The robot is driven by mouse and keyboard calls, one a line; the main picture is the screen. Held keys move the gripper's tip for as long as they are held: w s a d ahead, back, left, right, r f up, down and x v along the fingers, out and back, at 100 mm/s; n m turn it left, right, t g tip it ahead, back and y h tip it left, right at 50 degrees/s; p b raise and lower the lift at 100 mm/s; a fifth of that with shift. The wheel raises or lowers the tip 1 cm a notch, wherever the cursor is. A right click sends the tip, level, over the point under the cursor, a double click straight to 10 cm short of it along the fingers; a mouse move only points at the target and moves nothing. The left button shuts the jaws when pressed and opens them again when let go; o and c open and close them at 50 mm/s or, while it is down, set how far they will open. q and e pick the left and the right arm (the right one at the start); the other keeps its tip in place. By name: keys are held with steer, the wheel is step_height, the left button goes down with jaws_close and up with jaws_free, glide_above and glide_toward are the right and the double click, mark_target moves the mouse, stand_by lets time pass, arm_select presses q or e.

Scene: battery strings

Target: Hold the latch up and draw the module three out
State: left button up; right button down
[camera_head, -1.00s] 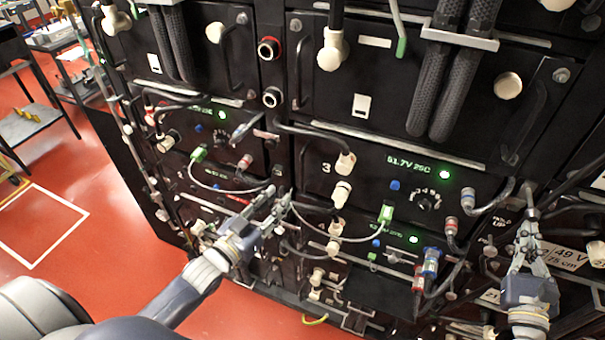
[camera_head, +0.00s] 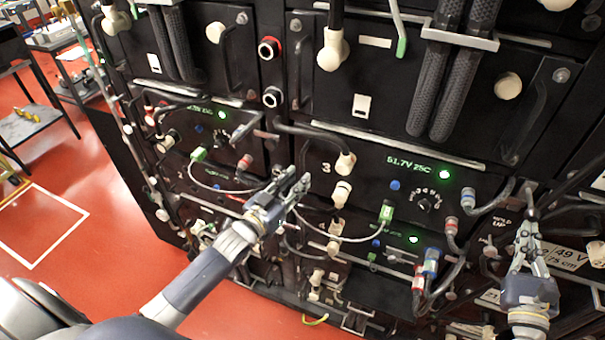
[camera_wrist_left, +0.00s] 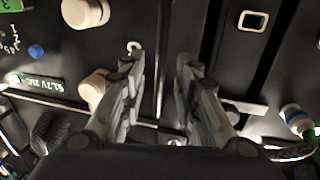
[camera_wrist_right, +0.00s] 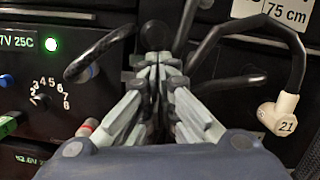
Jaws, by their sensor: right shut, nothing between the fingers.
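Module three (camera_head: 375,185) is a black panel marked 3, with a green 51.7V 25C display, a dial and a lit green lamp. It sits in the rack. My left gripper (camera_head: 292,178) is open and empty in front of its left end; in the left wrist view the fingers (camera_wrist_left: 157,65) stand apart near the numeral. My right gripper (camera_head: 528,192) is shut and empty by the HOLD UP label (camera_head: 500,223), right of the module. In the right wrist view its closed tips (camera_wrist_right: 157,62) are by a dark round part (camera_wrist_right: 154,35). I cannot tell whether this is the latch.
Cream connectors (camera_head: 345,163) and a green-tagged grey cable (camera_head: 386,213) hang across the module's front. Red and blue plugs with cables (camera_head: 431,262) are at lower right. A cream connector marked 21 (camera_wrist_right: 280,113) is right of my right gripper. Red floor is open at left.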

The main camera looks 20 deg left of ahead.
mark_target(301, 176)
arm_select(q)
steer(key=shift+w+d, duration=0.2)
steer(key=shift+w, duration=0.7)
steer(key=shift+w+d, duration=0.15)
steer(key=shift+w, duration=0.75)
jaws_close()
